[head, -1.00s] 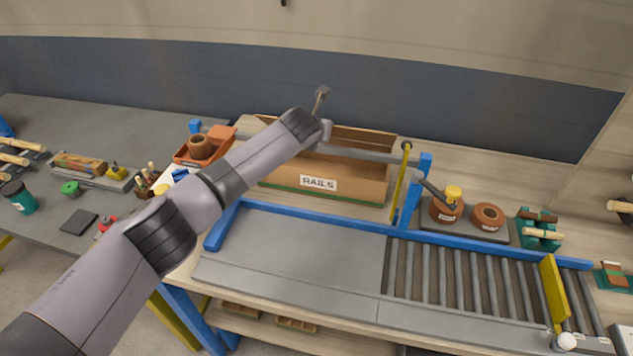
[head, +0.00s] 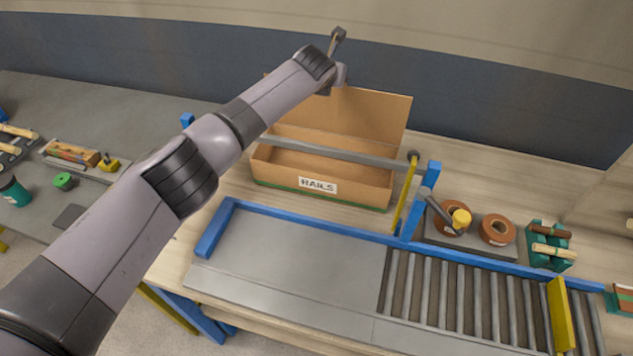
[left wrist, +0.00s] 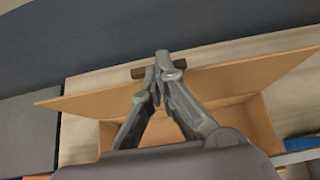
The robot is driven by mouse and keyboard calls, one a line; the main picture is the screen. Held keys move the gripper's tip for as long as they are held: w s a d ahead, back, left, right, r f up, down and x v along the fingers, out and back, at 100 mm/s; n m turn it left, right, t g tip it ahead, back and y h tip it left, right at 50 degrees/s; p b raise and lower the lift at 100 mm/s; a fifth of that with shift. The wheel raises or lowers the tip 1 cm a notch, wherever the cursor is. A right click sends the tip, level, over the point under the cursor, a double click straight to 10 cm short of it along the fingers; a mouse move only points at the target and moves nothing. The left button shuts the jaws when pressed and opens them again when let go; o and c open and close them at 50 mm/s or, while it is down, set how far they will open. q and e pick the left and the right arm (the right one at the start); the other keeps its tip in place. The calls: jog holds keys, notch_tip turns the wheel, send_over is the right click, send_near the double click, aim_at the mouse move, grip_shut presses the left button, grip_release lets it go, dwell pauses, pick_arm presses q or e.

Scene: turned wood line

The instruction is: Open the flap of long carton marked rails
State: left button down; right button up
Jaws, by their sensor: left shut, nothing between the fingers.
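The long carton marked RAILS (head: 335,188) stands on the bench behind the blue-edged conveyor. Its back flap (head: 375,114) stands up from the rear edge, and the inside of the carton shows. In the left wrist view the flap (left wrist: 235,77) spreads wide across the picture, with the carton's inside below it. My right gripper does not show.
A grey bar (head: 345,154) runs across in front of the carton's opening to a blue post (head: 425,190). Tape rolls (head: 497,230) sit on a grey tray to the right. The grey conveyor bed (head: 290,255) in front is clear.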

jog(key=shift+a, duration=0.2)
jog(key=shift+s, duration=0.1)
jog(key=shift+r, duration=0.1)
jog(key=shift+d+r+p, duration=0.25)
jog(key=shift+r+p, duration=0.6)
jog(key=shift+p, duration=0.05)
